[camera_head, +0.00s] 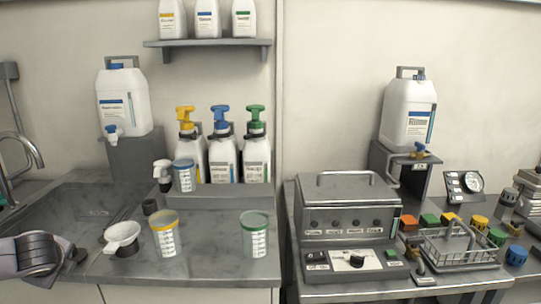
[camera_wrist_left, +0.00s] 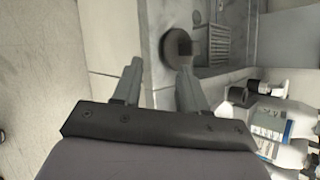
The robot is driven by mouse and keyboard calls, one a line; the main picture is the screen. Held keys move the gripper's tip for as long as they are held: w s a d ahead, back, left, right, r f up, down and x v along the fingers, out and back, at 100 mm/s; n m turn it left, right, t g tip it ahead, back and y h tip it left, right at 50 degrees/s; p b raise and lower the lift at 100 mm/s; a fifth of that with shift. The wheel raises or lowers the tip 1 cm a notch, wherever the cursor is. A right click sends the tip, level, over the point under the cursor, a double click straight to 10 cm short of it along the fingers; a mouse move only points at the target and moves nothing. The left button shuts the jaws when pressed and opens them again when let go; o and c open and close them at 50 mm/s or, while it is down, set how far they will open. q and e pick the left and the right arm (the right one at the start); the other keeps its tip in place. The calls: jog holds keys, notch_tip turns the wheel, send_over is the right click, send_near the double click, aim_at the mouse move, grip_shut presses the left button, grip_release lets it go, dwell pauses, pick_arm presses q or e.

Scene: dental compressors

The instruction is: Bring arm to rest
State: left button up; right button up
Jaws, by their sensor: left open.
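My left arm comes in at the lower left of the head view, and the end of my left gripper (camera_head: 72,262) is small there, over the front left of the counter. In the left wrist view my left gripper (camera_wrist_left: 160,80) has its two fingers apart with nothing between them. A dark round thing (camera_wrist_left: 177,44) shows on the grey surface beyond the fingertips. My right gripper is in neither view.
A white funnel (camera_head: 122,234), a yellow-rimmed cup (camera_head: 164,238) and a green-rimmed cup (camera_head: 254,236) stand on the left counter. Pump bottles (camera_head: 222,158) stand behind. A grey machine (camera_head: 348,210) and a wire basket (camera_head: 462,248) occupy the right counter. A sink (camera_head: 75,212) lies at left.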

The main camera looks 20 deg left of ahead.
pick_arm(q)
jog(key=s+d+f+n+h, duration=0.3)
jog(key=s+d+f, duration=0.3)
jog(key=f, duration=0.4)
jog(key=s+d+f+n+h, duration=0.25)
jog(key=s+d+f, duration=0.35)
jog(key=f, duration=0.4)
jog(key=d+n+t+h+p, duration=0.1)
jog(key=d+n+t+h, duration=0.3)
jog(key=d, duration=2.3)
jog(key=n+t, duration=0.1)
jog(key=n, duration=0.2)
jog(key=shift+w+d+f+p, duration=0.3)
jog(key=shift+w+d+f, duration=0.05)
jog(key=shift+d, duration=0.05)
